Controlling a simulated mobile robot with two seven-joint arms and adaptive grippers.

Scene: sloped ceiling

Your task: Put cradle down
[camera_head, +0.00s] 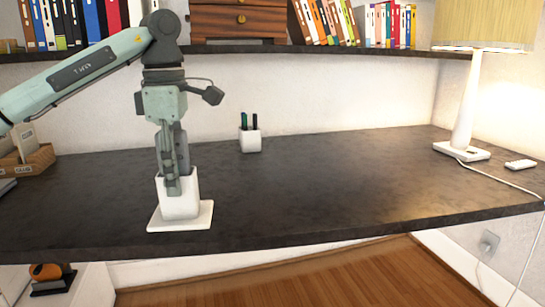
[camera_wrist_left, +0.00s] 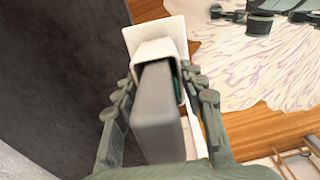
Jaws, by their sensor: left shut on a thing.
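The white cradle (camera_head: 180,212) has an upright box-like holder on a flat square base, near the front edge of the dark desk (camera_head: 320,185). My left gripper (camera_head: 174,186) points down from above and is shut on the holder part. In the left wrist view, the fingers of the left gripper (camera_wrist_left: 160,76) lie on either side of the white cradle (camera_wrist_left: 160,27), and a grey block (camera_wrist_left: 156,105) reaches into its opening. The cradle looks upright, with its base at or just above the desk top; I cannot tell if it touches.
A white pen cup (camera_head: 250,143) stands at the back of the desk. A lamp (camera_head: 465,115) and a small white object (camera_head: 520,164) are at the right, a brown box (camera_head: 28,165) at the left. A shelf (camera_head: 330,50) overhangs the back. The desk's middle right is clear.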

